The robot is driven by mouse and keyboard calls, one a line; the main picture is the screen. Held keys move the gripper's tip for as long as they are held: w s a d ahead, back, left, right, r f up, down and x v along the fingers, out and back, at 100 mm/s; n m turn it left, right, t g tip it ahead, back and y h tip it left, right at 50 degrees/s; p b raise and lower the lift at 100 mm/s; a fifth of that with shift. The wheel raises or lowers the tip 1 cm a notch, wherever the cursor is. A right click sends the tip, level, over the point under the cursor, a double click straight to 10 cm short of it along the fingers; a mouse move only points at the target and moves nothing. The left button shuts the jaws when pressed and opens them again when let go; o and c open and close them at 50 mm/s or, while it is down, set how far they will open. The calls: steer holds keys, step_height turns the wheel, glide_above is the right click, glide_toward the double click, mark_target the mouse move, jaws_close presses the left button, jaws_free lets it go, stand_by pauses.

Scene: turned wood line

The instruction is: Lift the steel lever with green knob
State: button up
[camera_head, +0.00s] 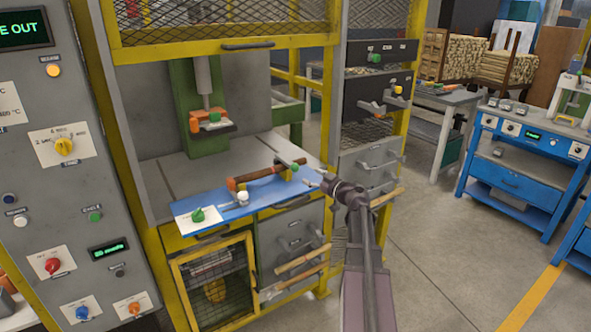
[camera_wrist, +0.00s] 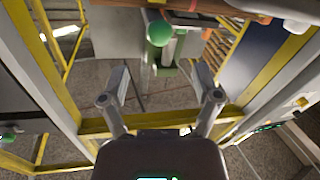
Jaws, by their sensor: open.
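A steel lever with a green knob (camera_head: 294,167) stands at the right end of the blue panel, beside the brown bar. In the wrist view a green ball knob (camera_wrist: 160,33) shows at the top middle, beyond the fingertips; it appears to be this lever's knob. The steel shaft is mostly hidden there. My gripper (camera_head: 314,179) is just right of the knob, at the panel's right edge. In the wrist view my gripper (camera_wrist: 160,80) is open and empty, its fingers spread either side of the knob's line, apart from it.
The blue panel (camera_head: 226,209) also carries a green knob (camera_head: 198,214) and a white ball knob (camera_head: 243,197). A brown bar (camera_head: 255,176) lies along its back. A yellow frame post (camera_head: 407,60) stands to the right. Open floor lies at the right.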

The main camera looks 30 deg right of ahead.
mark_target(298, 170)
steer(key=x, duration=0.8)
steer(key=shift+w+a, duration=0.1)
steer(key=shift+w, duration=0.15)
jaws_close()
